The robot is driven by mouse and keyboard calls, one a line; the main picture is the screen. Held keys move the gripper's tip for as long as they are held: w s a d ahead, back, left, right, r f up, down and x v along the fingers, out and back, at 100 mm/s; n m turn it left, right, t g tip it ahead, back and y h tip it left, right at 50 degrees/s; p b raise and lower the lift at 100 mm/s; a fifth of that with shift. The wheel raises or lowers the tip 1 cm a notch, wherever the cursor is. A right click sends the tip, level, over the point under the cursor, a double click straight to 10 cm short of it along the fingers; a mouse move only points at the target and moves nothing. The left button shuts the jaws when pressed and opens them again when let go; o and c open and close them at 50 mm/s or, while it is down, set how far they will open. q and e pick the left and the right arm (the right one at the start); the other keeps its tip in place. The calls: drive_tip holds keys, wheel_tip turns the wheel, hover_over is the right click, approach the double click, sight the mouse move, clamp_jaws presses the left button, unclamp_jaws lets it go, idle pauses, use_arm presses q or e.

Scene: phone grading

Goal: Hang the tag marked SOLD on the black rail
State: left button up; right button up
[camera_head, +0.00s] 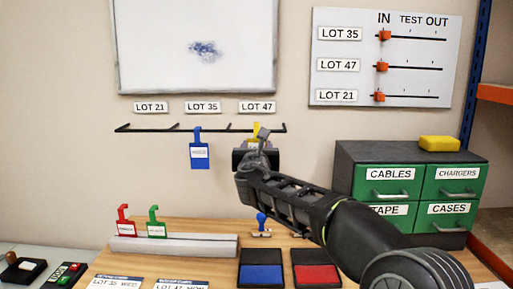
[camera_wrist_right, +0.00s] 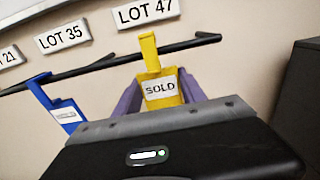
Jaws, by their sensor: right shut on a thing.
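The yellow tag marked SOLD (camera_wrist_right: 160,88) is upright between the purple fingers of my right gripper (camera_wrist_right: 158,95) in the wrist view. In the head view the tag (camera_head: 256,128) shows just above my right gripper (camera_head: 257,146), which hides most of it. The gripper is shut on the tag. The black rail (camera_wrist_right: 195,43) runs across the wrist view at the height of the tag's hook. The rail (camera_head: 165,130) also shows in the head view. The tag's hook overlaps the rail below the LOT 47 label; I cannot tell whether it rests on it. My left gripper is out of view.
A blue tag (camera_head: 199,152) hangs on the rail to the left. Red (camera_head: 123,221) and green (camera_head: 155,224) tags stand in a grey holder (camera_head: 185,246) on the table. A blue-handled stamp (camera_head: 261,225) and two ink pads are below. A drawer cabinet (camera_head: 345,175) stands at right.

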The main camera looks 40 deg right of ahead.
drive_tip(key=shift+f, duration=0.5)
drive_tip(key=o, duration=1.4)
drive_tip(key=shift+a, duration=0.1)
drive_tip(key=shift+b+v, duration=0.85)
drive_tip(key=shift+v, duration=3)
